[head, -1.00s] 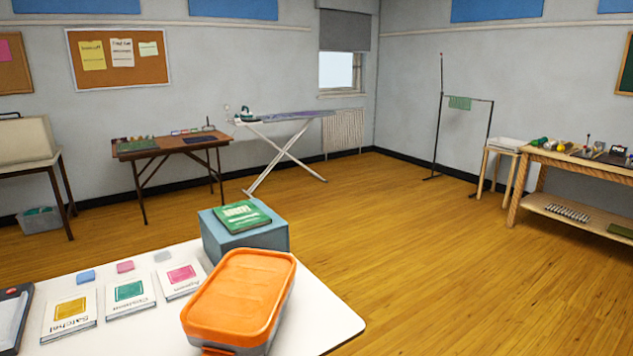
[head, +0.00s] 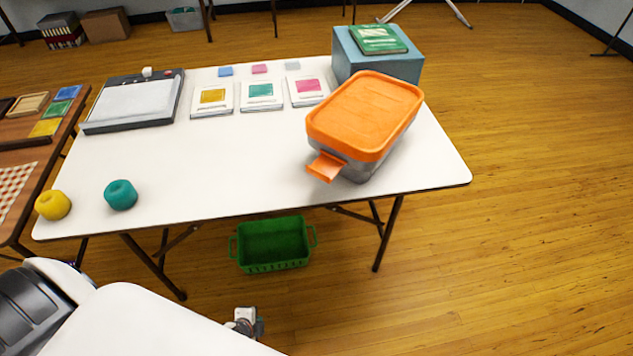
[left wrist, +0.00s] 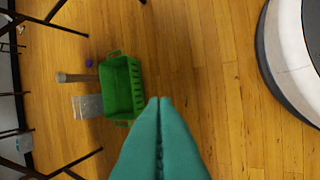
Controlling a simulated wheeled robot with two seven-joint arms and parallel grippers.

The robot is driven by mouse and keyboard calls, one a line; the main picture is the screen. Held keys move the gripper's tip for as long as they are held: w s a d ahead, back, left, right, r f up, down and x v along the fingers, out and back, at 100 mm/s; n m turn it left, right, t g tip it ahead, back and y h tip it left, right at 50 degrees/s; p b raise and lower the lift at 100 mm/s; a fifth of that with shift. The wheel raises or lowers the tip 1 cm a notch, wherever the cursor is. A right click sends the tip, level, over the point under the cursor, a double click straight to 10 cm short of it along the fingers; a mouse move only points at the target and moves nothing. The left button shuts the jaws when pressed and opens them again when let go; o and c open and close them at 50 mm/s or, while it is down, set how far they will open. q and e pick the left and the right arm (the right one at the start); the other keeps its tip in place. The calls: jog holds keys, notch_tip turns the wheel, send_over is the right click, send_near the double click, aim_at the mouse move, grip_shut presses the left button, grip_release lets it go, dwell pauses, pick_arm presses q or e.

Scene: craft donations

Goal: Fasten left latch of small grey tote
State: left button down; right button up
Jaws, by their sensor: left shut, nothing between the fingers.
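The small grey tote (head: 385,150) stands on the white table near its right end, with an orange lid (head: 365,110) on top. An orange latch (head: 326,166) sticks outward from its near left end, swung away from the wall. Any latch on the far end is hidden. My left gripper (head: 259,325) shows small at the bottom of the head view, below the table's front edge and well apart from the tote. In the left wrist view its teal fingers (left wrist: 159,101) are together and empty, above the floor. My right gripper is not in view.
A blue box (head: 378,66) with a green book stands behind the tote. Booklets (head: 260,95), a paper trimmer (head: 133,101) and yarn balls (head: 121,195) are farther left. A green basket (head: 273,246) sits under the table (head: 220,170). The tabletop left of the latch is clear.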

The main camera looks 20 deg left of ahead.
aim_at(326, 167)
pick_arm(q)
jog(key=w+r+m+t, duration=0.5)
jog(key=w+r+m, duration=0.75)
jog(key=r, duration=0.65)
jog(key=w+d+r+m+t+h, duration=0.2)
jog(key=w+r+m, duration=0.1)
jog(key=r+m, duration=0.3)
jog(key=w+d+r+m+t+h+p, duration=0.1)
jog(key=w+d+r+m+t, duration=0.1)
jog(key=r+m, duration=0.4)
jog(key=shift+w+r+h, duration=0.4)
jog(key=shift+w+r, duration=0.15)
jog(key=shift+r, duration=1.25)
jog(key=p+x, duration=0.1)
jog(key=x, duration=0.9)
jog(key=shift+a, duration=0.1)
